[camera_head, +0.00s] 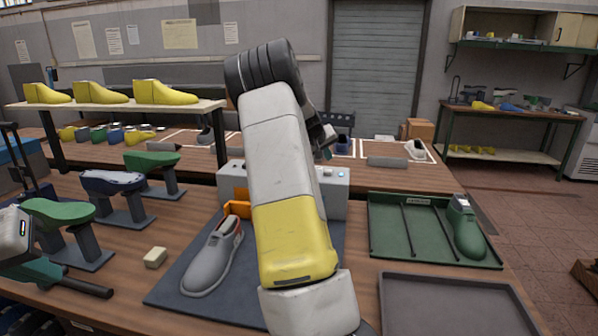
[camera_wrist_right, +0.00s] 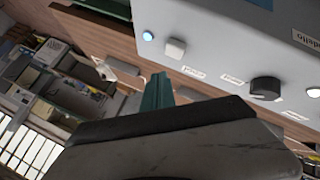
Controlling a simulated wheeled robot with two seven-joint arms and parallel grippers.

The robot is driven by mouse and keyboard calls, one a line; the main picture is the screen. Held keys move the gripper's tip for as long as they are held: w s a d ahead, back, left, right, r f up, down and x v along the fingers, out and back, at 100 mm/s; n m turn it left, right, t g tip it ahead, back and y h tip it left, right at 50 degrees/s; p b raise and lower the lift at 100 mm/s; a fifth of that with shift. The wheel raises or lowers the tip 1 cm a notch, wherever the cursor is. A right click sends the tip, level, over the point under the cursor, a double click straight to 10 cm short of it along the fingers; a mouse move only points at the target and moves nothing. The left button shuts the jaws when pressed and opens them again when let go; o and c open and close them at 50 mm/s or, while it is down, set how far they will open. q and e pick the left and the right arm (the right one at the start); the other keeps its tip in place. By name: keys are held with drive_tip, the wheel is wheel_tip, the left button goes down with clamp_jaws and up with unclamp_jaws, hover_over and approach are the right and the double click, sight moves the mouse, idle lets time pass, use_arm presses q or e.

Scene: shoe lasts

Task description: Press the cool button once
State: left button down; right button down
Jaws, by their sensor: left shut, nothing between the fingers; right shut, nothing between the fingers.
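The pale grey control box (camera_head: 335,195) stands on the table behind my right arm, which hides its middle. In the right wrist view the box (camera_wrist_right: 220,50) carries a lit blue round lamp (camera_wrist_right: 147,36), a pale square button (camera_wrist_right: 175,48) and a black knob (camera_wrist_right: 265,89). Small labels sit by the controls; I cannot read which says cool. My right gripper (camera_wrist_right: 157,92) is shut and empty, its teal fingers below the square button in the picture, apparently apart from it. In the head view it is mostly hidden behind the arm. My left gripper (camera_head: 50,274) is shut at the left edge.
A grey shoe (camera_head: 212,258) lies on a dark mat (camera_head: 180,297) before the box. A green tray (camera_head: 430,250) with a green last (camera_head: 465,230) is right; a grey tray (camera_head: 450,305) is nearer. Lasts on stands (camera_head: 115,195) and a pale block (camera_head: 155,257) are left.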

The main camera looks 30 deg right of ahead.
drive_tip(key=shift+r, duration=1.45)
drive_tip(key=s+a+r+t+y, duration=0.1)
drive_tip(key=s+a+r+y, duration=0.15)
drive_tip(key=s+a, duration=0.45)
drive_tip(key=s+a+r+y, duration=0.1)
drive_tip(key=s+a+y, duration=0.25)
drive_tip(key=a, duration=0.75)
drive_tip(key=s+a+r+t+y, duration=0.1)
drive_tip(key=s+a+r+y, duration=0.1)
drive_tip(key=s+a, duration=0.5)
drive_tip(key=s+a+n+y, duration=0.2)
drive_tip(key=s+a+n, duration=0.1)
drive_tip(key=s+a, duration=1.4)
drive_tip(key=shift+a+f+g, duration=0.15)
drive_tip(key=shift+f+g, duration=0.15)
drive_tip(key=shift+f, duration=0.05)
